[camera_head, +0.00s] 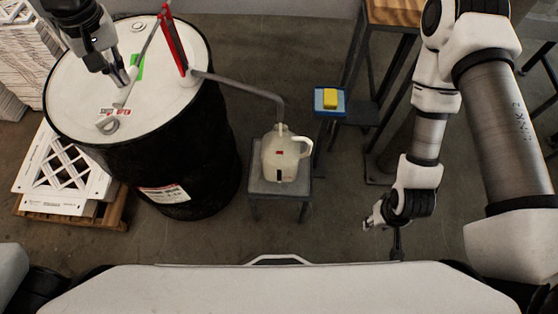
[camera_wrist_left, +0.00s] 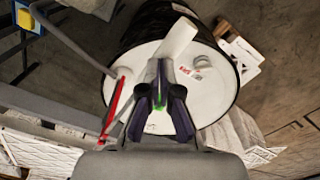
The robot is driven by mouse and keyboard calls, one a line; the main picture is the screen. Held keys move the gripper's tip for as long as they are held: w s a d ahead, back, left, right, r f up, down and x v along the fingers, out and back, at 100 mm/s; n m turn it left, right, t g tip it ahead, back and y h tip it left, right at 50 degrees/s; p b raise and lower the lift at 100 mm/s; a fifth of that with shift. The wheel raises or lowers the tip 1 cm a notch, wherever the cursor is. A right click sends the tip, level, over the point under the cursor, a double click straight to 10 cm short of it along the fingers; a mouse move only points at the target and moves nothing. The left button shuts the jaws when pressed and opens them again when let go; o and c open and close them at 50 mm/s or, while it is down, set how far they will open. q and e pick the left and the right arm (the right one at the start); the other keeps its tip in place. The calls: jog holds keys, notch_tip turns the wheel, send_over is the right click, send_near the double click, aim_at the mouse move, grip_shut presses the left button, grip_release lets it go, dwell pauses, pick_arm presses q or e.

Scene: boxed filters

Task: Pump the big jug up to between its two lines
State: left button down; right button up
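The big jug (camera_head: 286,160) is cream-coloured with a side handle and stands upright on a small grey stool (camera_head: 262,187). It has a small red mark and a dark mark on its front; I cannot make out the liquid level. The red pump (camera_head: 173,42) stands on the black drum's white lid (camera_head: 75,85). Its grey spout pipe (camera_head: 240,85) ends at the jug's mouth. My left gripper (camera_head: 122,78) is shut on the pump lever's pale grip (camera_head: 127,94); the grip also shows in the left wrist view (camera_wrist_left: 180,42). My right gripper (camera_head: 383,232) looks open and empty, right of the jug.
A blue tray with a yellow block (camera_head: 330,98) sits behind and right of the jug. A wooden-topped table (camera_head: 395,12) stands at the back right. White filters on a pallet (camera_head: 65,175) lie left of the drum. Floor between jug and right arm is clear.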

aim_at(130, 93)
pick_arm(q)
jog(key=shift+f+b, duration=0.65)
jog(key=shift+f, duration=0.45)
jog(key=shift+s+f+b, duration=0.1)
jog(key=shift+f+b, duration=0.5)
jog(key=shift+f, duration=0.55)
jog(key=shift+f, duration=0.45)
jog(key=shift+f+b, duration=0.6)
jog(key=shift+f, duration=0.1)
